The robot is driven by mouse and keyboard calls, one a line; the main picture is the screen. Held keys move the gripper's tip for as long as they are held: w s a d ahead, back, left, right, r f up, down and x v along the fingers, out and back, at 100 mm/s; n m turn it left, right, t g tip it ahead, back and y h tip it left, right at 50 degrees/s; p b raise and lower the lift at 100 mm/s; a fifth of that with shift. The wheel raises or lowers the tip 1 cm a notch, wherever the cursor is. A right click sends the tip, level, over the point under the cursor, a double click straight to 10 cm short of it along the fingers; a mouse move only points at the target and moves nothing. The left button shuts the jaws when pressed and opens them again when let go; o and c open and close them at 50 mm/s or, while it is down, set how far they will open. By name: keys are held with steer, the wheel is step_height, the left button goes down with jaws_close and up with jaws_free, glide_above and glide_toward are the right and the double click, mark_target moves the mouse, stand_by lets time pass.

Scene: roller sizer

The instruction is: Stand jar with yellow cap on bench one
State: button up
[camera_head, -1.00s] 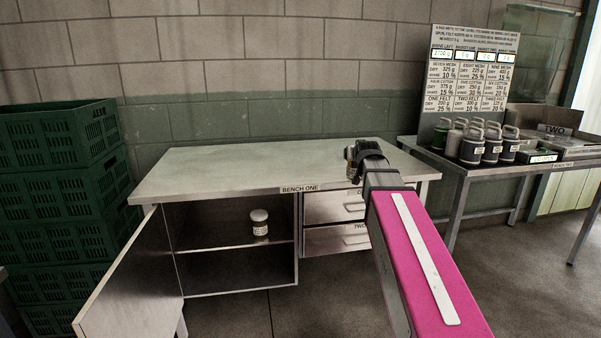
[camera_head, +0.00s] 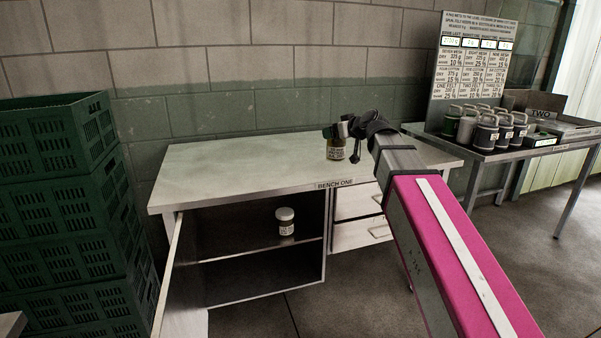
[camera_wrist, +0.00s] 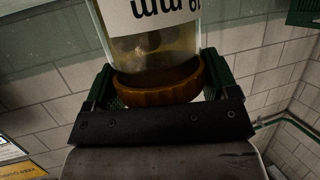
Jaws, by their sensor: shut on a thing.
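My gripper is shut on the cap. Part of the label shows, cut off by the frame edge.
A white-capped jar (camera_head: 285,222) stands on the shelf in the open cupboard under the bench. The cupboard door (camera_head: 176,285) swings out at left. Green crates (camera_head: 70,200) are stacked at left. The bench top is otherwise clear.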

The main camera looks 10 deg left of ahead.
steer(key=s+a+r+n+g+y, duration=0.25)
steer(key=s+a, duration=0.35)
steer(key=a, duration=0.3)
steer(key=w+a+f+n+g, duration=0.1)
steer(key=w+a+f, duration=0.4)
steer(key=w+f, duration=0.5)
steer(key=shift+w+a, duration=0.15)
steer(key=o, duration=1.5)
steer(key=v, duration=1.2)
steer(key=shift+r, duration=0.1)
steer(key=shift+w, duration=0.1)
